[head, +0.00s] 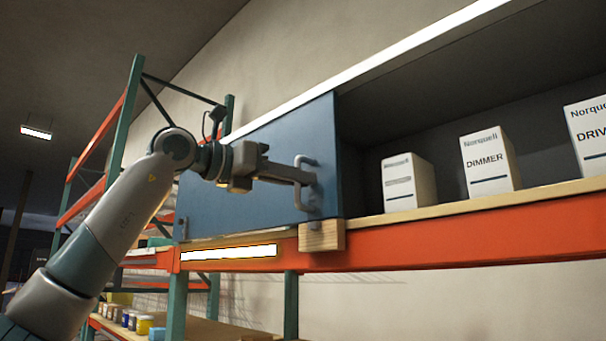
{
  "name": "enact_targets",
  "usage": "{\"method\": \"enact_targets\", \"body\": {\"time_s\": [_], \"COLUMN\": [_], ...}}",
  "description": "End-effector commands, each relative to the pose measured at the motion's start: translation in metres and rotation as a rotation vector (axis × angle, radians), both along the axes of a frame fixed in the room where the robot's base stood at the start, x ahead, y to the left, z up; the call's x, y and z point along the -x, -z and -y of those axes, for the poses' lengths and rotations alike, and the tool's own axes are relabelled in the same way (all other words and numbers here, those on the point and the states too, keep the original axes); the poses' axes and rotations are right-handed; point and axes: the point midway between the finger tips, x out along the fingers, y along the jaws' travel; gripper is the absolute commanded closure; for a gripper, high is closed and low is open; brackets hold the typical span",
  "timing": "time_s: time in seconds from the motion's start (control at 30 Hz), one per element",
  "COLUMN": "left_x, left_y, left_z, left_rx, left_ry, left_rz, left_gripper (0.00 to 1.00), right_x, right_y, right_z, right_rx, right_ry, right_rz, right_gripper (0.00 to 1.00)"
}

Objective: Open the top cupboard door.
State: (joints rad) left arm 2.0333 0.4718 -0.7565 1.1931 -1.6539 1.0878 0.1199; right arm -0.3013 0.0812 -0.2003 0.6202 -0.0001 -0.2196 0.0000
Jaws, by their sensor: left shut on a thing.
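The cupboard's blue door (255,150) covers the left part of the top cupboard. To its right the cupboard (365,118) stands open and shows its dark inside. A grey, upright bar handle (305,160) sits near the door's right edge. My left gripper (306,178) reaches in from the left across the door's face and is shut on the handle. The fingertips partly hide the middle of the handle. My right gripper is not in view.
White boxes, one marked DIMMER (488,160), stand on the cupboard floor at right. An orange beam (450,229) runs below, with a wooden block (321,236) under the door's right corner. Green and orange racking (126,115) stands behind my arm.

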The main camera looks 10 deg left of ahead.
Motion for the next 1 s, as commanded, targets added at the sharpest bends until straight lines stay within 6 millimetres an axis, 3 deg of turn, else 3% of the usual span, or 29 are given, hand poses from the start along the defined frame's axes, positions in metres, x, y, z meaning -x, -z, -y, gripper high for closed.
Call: {"method": "enact_targets", "body": {"time_s": [0.4, 0.43, 0.5, 1.0], "left_x": [-0.0016, -0.0016, -0.0015, 0.0044], "left_y": [0.0021, 0.0021, 0.0020, 0.0021], "left_z": [-0.0008, -0.0008, -0.0008, -0.0071], "left_rx": [-0.004, -0.004, -0.004, -0.002], "left_ry": [0.001, 0.001, 0.001, 0.000], "left_rz": [-0.004, -0.004, -0.004, -0.001], "left_gripper": [1.00, 0.84, 0.70, 0.70], "right_x": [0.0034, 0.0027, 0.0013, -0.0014], "right_y": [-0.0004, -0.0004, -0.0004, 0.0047], "right_z": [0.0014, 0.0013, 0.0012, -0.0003], "right_rx": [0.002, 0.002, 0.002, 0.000], "right_ry": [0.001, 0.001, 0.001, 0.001], "right_rz": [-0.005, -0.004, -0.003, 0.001], "right_gripper": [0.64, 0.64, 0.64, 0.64]}}
